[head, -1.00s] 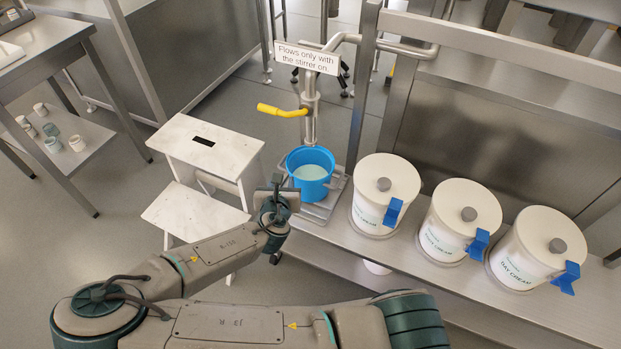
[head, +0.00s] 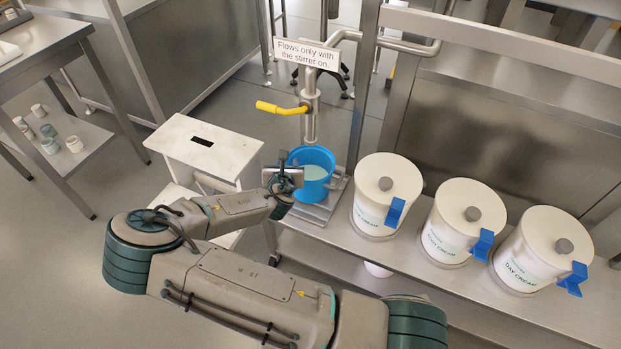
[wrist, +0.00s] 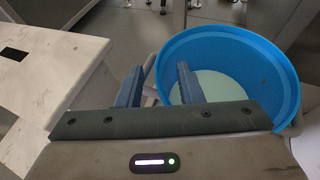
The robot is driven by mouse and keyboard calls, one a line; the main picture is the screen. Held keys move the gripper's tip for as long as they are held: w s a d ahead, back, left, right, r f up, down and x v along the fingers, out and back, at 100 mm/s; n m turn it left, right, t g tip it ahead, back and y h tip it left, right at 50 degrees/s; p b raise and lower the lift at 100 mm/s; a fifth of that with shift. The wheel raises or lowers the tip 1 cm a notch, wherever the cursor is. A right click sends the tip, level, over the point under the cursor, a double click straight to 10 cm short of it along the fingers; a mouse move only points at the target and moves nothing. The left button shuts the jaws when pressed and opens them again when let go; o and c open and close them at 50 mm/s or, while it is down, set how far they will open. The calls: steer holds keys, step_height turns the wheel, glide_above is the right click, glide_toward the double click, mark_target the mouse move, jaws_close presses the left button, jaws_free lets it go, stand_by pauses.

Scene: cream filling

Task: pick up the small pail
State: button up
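The small pail (head: 319,184) is blue and holds a pale cream liquid. It stands upright on a metal stand under the spout, left of the white tubs. It also shows in the wrist view (wrist: 285,85), right of centre. My gripper (head: 283,158) is at the pail's left side in the head view. In the wrist view my gripper (wrist: 158,85) is open. Its right finger overlaps the pail's near left rim, and its left finger is outside the pail. Whether either finger touches the pail wall, I cannot tell.
A tap with a yellow lever (head: 281,109) and a sign (head: 306,53) rise above the pail. A white step stool (head: 203,150) stands to the left. Several white tubs, one a day cream tub (head: 541,250), line the bench (head: 335,252) to the right.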

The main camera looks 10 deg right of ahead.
steer(key=shift+w, duration=0.1)
jaws_close()
steer(key=shift+f, duration=0.15)
stand_by(1.3)
